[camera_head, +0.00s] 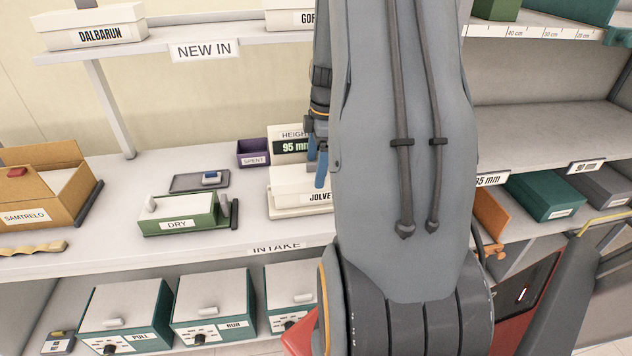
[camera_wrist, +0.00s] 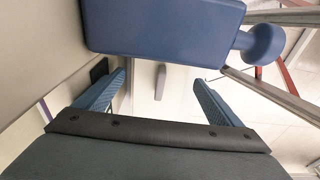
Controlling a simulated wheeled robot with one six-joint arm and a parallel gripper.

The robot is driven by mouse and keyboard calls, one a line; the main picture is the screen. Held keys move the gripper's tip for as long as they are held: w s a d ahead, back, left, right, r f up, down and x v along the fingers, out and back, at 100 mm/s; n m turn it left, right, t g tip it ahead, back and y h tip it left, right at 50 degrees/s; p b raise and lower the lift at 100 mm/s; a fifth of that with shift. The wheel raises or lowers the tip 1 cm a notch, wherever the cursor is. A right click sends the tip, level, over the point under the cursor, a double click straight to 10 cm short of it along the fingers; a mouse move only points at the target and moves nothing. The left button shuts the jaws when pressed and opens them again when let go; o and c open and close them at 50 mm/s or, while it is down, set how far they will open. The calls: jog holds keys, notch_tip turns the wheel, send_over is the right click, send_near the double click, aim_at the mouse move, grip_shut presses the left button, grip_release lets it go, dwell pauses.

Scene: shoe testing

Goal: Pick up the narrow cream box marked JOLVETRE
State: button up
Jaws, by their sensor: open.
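The narrow cream box (camera_head: 290,201) lies on the middle shelf in the head view. Its label reads "JOLVE" before my arm cuts it off, and its right part is hidden. My gripper (camera_head: 317,165) shows its blue fingers pointing down, over or close to the box in the picture; the exact gap cannot be told. In the wrist view my gripper (camera_wrist: 160,94) is open, with its two blue fingers wide apart. Between them is a pale surface with a small grey bar (camera_wrist: 160,82); I cannot tell for sure whether this is the box.
A purple SPENT bin (camera_head: 253,153) and a height display (camera_head: 291,146) stand behind the box. The green DRY box (camera_head: 178,216) and a grey tray (camera_head: 199,181) are to its left. The upper shelf (camera_head: 240,34) overhangs behind. My arm hides the shelf's right part.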

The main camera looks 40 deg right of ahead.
aim_at(315, 171)
jog(key=shift+w+a+f+p, duration=0.15)
jog(key=shift+f+p, duration=0.2)
jog(key=shift+f, duration=0.95)
jog(key=shift+a+f+p, duration=0.15)
jog(key=shift+f+p, duration=0.15)
jog(key=shift+f, duration=1)
jog(key=c, duration=1.5)
